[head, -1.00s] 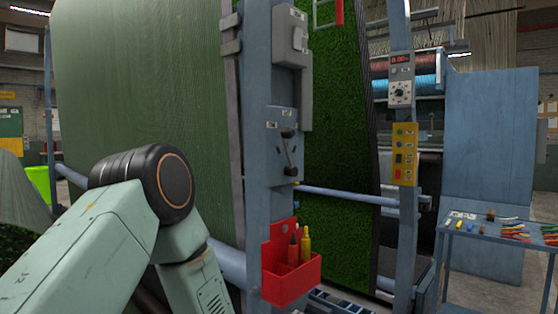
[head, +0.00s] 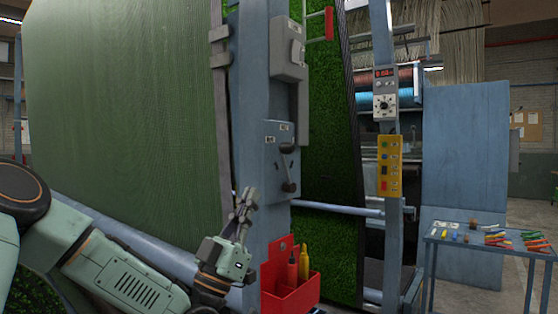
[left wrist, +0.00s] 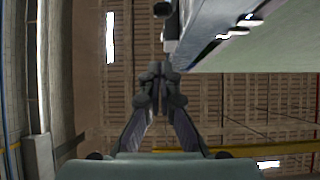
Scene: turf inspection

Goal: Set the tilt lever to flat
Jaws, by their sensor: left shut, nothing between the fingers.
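The tilt lever (head: 289,170) is on a grey-blue plate (head: 272,160) on the upright blue post. It has a dark round end at top and another at bottom, joined by a short arm running nearly up and down. The small labels on the plate are too small to read. My left gripper (head: 248,194) is shut and empty, pointing up, left of and below the lever and apart from it in the picture. In the left wrist view its closed fingers (left wrist: 160,78) point toward the ceiling. A small dark knob (left wrist: 162,9) shows beyond them; I cannot tell whether it is the lever.
A red holder (head: 290,298) with a red and a yellow tool hangs on the post just below the lever. A grey box (head: 290,50) is above. Green turf (head: 130,110) spans the left. A yellow button panel (head: 390,165) and a tool table (head: 490,243) stand right.

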